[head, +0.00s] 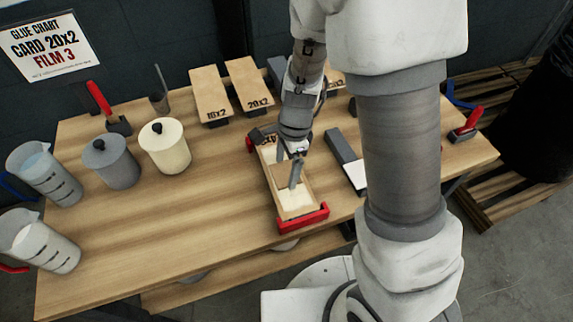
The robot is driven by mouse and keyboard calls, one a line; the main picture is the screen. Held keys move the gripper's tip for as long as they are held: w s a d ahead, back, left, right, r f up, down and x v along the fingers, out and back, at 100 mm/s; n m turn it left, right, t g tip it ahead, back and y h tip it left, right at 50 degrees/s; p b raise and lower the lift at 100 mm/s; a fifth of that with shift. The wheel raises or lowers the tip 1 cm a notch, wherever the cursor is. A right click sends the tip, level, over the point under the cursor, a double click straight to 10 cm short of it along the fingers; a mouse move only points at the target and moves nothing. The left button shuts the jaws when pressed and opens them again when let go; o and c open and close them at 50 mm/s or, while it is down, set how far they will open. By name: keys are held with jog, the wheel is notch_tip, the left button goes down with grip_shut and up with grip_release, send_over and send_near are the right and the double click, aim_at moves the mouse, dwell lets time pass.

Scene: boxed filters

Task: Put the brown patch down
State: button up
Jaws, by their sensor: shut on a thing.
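My gripper (296,174) points down over a narrow wooden frame (275,188) near the middle of the table. Its fingers are shut and reach inside the frame's outline. The brown patch cannot be made out clearly; the fingers and the frame's similar colour hide what is between them. I cannot tell whether it touches the frame's floor. The frame has red clamps at both ends, the near one (303,217) being the larger in view. A pale cream area (296,200) shows inside the frame's near end.
Left on the wooden table (180,215) stand a grey lidded pot (110,163), a cream lidded pot (166,147) and two measuring jugs (45,172). Marked boards (209,95) lie at the back. A grey bar (341,145) lies right of the frame. The front left table is clear.

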jog(key=o, duration=0.9)
jog(key=shift+o, duration=0.2)
notch_tip(320, 180, up, 12)
jog(key=d+p, duration=0.1)
jog(key=p, duration=0.2)
jog(key=s+d+r+n+t, duration=0.3)
jog(key=s+d+r+n, duration=0.1)
jog(key=s+r+n, duration=0.2)
jog(key=s+d+r+n+t+h, duration=0.1)
jog(key=s+d+r+n+t, duration=0.2)
jog(key=s+d+r+n, duration=0.2)
notch_tip(320, 180, up, 5)
jog(key=s+n, duration=0.1)
jog(key=n, duration=0.2)
jog(key=shift+s+d+n, duration=0.15)
jog(key=shift+s+n, duration=0.1)
jog(key=shift+n, duration=0.15)
